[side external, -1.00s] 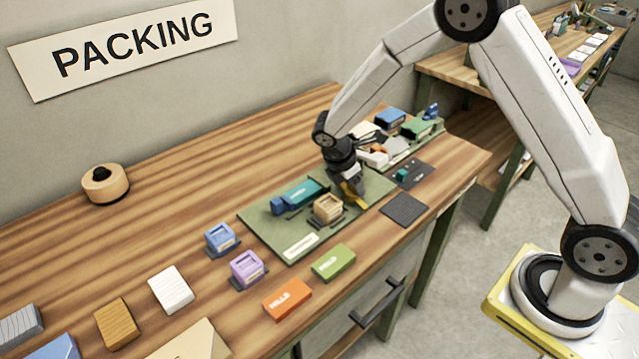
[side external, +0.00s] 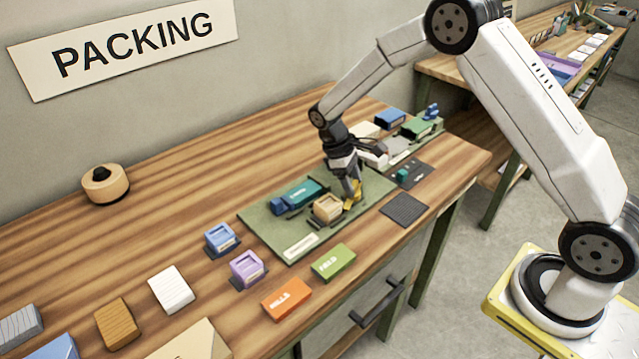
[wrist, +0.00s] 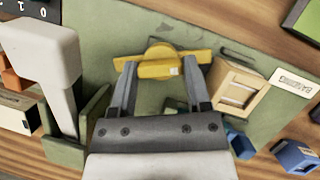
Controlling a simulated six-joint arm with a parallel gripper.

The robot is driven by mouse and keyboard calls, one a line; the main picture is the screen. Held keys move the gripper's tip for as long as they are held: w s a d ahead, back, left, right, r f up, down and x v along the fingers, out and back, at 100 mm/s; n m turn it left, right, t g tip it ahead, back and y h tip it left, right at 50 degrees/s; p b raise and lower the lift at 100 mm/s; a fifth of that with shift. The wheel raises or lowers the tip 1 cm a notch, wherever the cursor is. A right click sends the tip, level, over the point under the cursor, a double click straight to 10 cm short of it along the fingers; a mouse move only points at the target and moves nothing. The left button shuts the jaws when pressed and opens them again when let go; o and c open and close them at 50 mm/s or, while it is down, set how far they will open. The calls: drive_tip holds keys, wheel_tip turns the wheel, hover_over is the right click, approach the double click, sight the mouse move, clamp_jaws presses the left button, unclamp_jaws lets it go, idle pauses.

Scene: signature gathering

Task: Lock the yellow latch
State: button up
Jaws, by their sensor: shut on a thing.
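The yellow latch (wrist: 160,69) lies on the green board (wrist: 232,50); in the wrist view it shows a rounded middle and a bar running left to right. In the side view the latch (side external: 351,203) is partly hidden by my gripper (side external: 353,193). My gripper (wrist: 159,68) points down, with one fingertip at each side of the latch's raised grip, shut on it. A tan open crate (wrist: 236,87) stands on the board just right of the latch and is close to my right finger.
A teal and blue block (side external: 297,194) lies on the board left of the crate. A dark pad (side external: 404,209) lies at the table's front edge. Green (side external: 334,262) and orange (side external: 286,298) blocks lie in front. The table's back left is mostly clear.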

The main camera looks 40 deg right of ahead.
drive_tip(key=m+y, duration=0.1)
drive_tip(key=m, duration=0.3)
drive_tip(key=shift+d+m+y, duration=0.15)
drive_tip(key=shift+m+y, duration=0.25)
drive_tip(key=o, duration=1.3)
drive_tip(key=shift+r, duration=0.15)
drive_tip(key=shift+v, duration=3.8)
